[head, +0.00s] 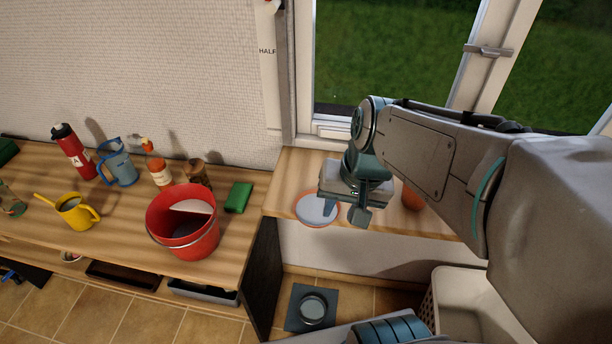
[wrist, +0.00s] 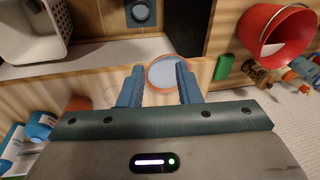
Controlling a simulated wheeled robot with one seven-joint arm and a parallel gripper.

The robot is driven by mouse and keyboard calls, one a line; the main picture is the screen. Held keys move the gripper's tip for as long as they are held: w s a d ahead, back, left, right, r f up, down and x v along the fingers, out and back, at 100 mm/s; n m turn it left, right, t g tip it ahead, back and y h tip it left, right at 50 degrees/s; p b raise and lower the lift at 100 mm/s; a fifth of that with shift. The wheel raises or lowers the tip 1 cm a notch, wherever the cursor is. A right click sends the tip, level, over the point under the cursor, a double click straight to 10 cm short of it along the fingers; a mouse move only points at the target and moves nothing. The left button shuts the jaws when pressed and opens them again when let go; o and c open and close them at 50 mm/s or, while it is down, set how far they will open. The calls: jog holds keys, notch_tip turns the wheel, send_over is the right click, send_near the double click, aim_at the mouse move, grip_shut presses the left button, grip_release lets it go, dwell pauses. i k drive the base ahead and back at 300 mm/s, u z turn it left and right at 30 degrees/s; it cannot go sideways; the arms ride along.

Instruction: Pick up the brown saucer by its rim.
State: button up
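The brown saucer (head: 312,217) lies on the wooden window ledge, with an orange-brown rim and a pale grey-blue inside. It also shows in the wrist view (wrist: 167,73), just beyond my fingertips. My gripper (head: 345,212) points down over the ledge at the saucer's right side. In the wrist view my gripper (wrist: 159,68) is open, with an empty gap between its fingers.
A terracotta pot (head: 411,197) stands on the ledge, partly behind my arm. A red bucket (head: 184,235) and a green block (head: 238,197) are on the counter to the left. A white bin (head: 465,305) stands below the ledge. The ledge's front edge is close to the saucer.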

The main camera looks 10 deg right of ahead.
aim_at(307, 208)
jog(key=k, duration=1)
jog(key=z, duration=0.85)
jog(key=i, duration=0.8)
jog(key=u, duration=2.35)
